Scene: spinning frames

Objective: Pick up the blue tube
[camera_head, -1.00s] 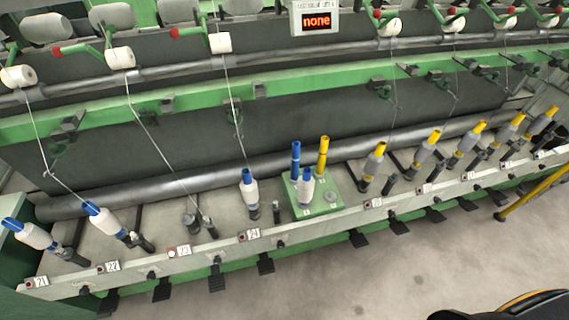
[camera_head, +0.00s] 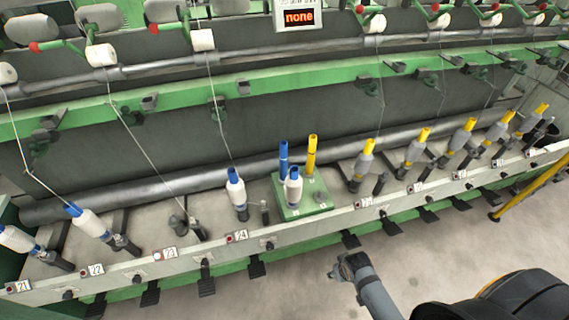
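A bare blue tube (camera_head: 283,158) stands upright on a small green box (camera_head: 316,207) on the machine's front ledge. A bare yellow tube (camera_head: 311,156) stands to its right on the same box. A white bobbin with a blue tip (camera_head: 293,188) stands in front of the blue tube and hides its lower part. My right gripper (camera_head: 338,270) is in front of the ledge, below and to the right of the box, apart from the tubes. Its fingers are too small to tell open from shut. My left gripper is out of view.
White bobbins on blue tubes (camera_head: 237,192) stand along the ledge to the left, and grey bobbins on yellow tubes (camera_head: 362,162) to the right. Threads hang down at the left. The floor (camera_head: 440,255) in front is clear.

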